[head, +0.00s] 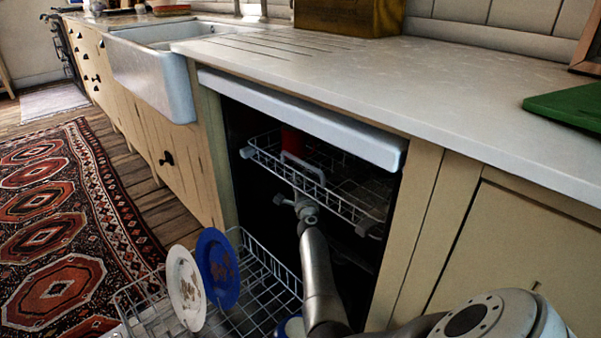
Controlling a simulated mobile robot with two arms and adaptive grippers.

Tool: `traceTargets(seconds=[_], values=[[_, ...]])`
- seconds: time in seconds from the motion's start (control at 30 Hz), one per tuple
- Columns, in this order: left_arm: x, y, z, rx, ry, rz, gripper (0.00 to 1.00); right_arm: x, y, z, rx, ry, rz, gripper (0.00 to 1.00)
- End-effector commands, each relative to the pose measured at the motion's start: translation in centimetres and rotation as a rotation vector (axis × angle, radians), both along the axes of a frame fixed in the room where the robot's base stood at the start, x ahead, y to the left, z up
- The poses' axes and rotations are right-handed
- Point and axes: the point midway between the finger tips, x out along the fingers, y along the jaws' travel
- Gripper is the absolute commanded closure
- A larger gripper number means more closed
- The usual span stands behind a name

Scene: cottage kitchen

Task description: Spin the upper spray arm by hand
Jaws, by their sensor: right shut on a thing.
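The dishwasher under the counter is open, with its upper rack (345,207) partly pulled out and its lower rack (268,262) out in front. My right arm reaches into the opening from below. My right gripper (306,208) is just under the front of the upper rack, shut on a small grey piece that looks like the upper spray arm (284,200). Only a short end of it shows left of the gripper; the rest is hidden by the gripper and the dark interior. My left gripper is not in view.
A white plate (185,288) and a blue plate (217,268) stand in the lower rack. A red item (293,141) sits in the upper rack. The counter (420,90) overhangs the opening; cabinet fronts (505,245) close in on the right.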

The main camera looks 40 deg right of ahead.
Motion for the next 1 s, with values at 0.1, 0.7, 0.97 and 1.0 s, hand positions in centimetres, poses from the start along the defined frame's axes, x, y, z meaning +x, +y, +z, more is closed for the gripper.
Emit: traceTargets(seconds=[0.1, 0.7, 0.97, 1.0], values=[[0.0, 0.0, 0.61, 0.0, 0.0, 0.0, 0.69, -0.43, 0.23, 0.06, -0.004, 0.004, 0.03, 1.0], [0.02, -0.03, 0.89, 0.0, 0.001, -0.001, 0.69, -0.79, 0.55, -0.05, -0.001, 0.001, 0.062, 1.0], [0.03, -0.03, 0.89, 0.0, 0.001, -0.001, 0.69, -0.79, 0.55, -0.04, 0.0, 0.0, 0.061, 0.67], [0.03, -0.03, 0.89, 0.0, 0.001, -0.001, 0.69, -0.78, 0.54, -0.03, 0.0, 0.0, 0.061, 0.67]])
